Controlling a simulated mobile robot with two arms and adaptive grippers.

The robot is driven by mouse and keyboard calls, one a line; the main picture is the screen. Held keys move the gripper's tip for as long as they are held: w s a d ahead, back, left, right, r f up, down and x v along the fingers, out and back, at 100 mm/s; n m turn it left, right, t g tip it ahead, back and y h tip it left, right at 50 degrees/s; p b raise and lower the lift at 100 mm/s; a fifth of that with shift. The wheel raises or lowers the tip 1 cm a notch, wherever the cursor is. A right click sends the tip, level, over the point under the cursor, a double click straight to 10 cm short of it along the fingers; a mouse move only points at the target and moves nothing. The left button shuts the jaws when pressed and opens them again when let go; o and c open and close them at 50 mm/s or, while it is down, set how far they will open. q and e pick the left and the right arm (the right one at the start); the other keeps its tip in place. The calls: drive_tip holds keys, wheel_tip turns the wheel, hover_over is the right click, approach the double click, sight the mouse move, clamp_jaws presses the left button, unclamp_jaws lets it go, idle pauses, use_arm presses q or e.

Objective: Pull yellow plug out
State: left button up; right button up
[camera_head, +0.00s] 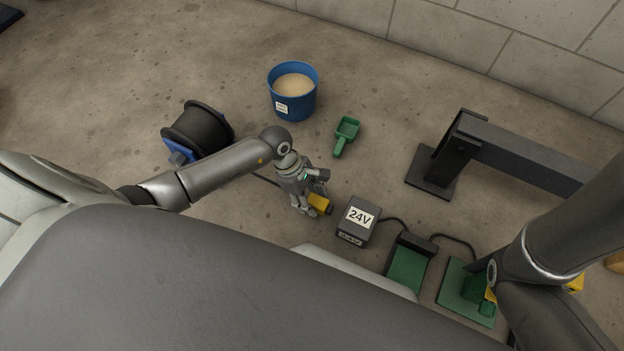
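The yellow plug (320,203) is low in the middle of the view, just left of the dark box labelled 24V (361,217). A narrow gap seems to show between plug and box, but whether its prongs are in a socket is hidden. My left gripper (318,204) reaches down at the plug, with its grey fingers on both sides of it. Whether the fingers press on the plug is not clear. A dark cable (268,180) runs from behind my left gripper toward the black reel (198,130). My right arm enters at the right; its gripper is out of view.
A blue bucket of sand (309,99) and a green scoop (346,133) lie beyond. Green-and-black pedals (410,262) and a green-based unit (467,302) are cabled at the right of the box. A dark beam frame (520,150) stands far right. Concrete floor between is free.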

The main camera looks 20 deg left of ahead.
use_arm(q)
drive_tip(key=shift+o, duration=0.3)
drive_tip(key=v, duration=1.2)
